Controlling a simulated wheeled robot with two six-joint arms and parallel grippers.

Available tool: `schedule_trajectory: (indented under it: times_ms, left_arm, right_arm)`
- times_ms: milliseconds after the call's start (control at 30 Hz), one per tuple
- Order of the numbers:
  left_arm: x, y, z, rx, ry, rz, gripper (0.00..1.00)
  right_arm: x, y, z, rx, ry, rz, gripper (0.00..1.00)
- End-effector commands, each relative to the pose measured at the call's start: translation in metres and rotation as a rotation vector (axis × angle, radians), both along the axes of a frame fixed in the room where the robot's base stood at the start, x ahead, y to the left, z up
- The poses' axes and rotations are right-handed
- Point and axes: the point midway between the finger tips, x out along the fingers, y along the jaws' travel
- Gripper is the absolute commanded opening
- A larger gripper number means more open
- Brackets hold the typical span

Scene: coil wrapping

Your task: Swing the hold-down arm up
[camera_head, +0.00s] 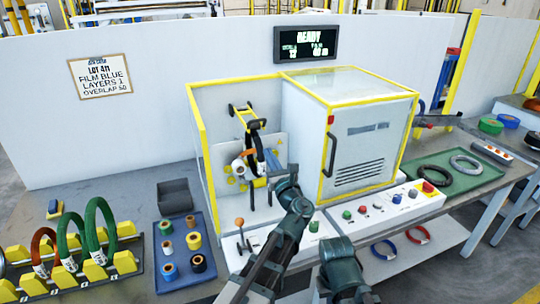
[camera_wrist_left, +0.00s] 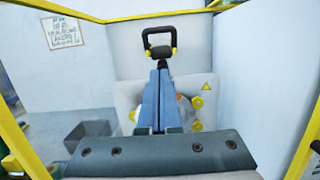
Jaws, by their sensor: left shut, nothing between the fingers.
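The hold-down arm (camera_head: 247,118) is black with yellow marks and stands raised inside the yellow-framed wrapping machine (camera_head: 197,112). Its black loop handle (camera_wrist_left: 158,33) is at the top centre in the left wrist view. My left gripper (camera_head: 271,174) is in front of the machine's open bay, low and to the right of the hold-down arm. In the left wrist view its blue fingers (camera_wrist_left: 159,72) are shut together and empty. They point toward the handle and hide the lower part of the arm. I cannot tell the gap between fingertips and arm.
A control panel (camera_head: 405,201) with coloured buttons runs along the machine's front. An orange-knobbed lever (camera_head: 239,222) stands left of my left arm. A blue tray of rolls (camera_head: 161,216), a grey bin (camera_head: 175,196) and a coil rack (camera_head: 128,263) are at left. A green tray (camera_head: 487,179) is at right.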

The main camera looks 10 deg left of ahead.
Motion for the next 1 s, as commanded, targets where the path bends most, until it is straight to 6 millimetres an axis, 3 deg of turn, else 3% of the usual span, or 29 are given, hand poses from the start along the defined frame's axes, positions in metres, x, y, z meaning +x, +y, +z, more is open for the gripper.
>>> schedule_trajectory:
  times_ms: [33,300,400,600,1000]
  left_arm:
    - [0.013,0.007,0.005,0.000,0.000,0.003,0.00]
    - [0.057,0.037,0.016,-0.002,0.000,0.004,0.00]
    - [0.059,0.039,0.032,-0.002,0.000,0.001,0.00]
    - [0.066,0.044,0.044,-0.002,0.000,0.001,0.00]
    - [0.068,0.045,0.046,-0.002,0.000,0.001,0.00]
  right_arm:
    - [0.000,0.000,0.005,0.000,0.000,0.000,0.00]
    - [0.000,0.000,0.016,0.000,0.000,0.000,0.00]
    - [0.000,0.000,0.032,0.000,0.000,0.000,0.00]
    - [0.000,0.000,0.044,0.000,0.000,0.000,0.00]
    - [0.000,0.000,0.046,0.000,0.000,0.000,0.00]
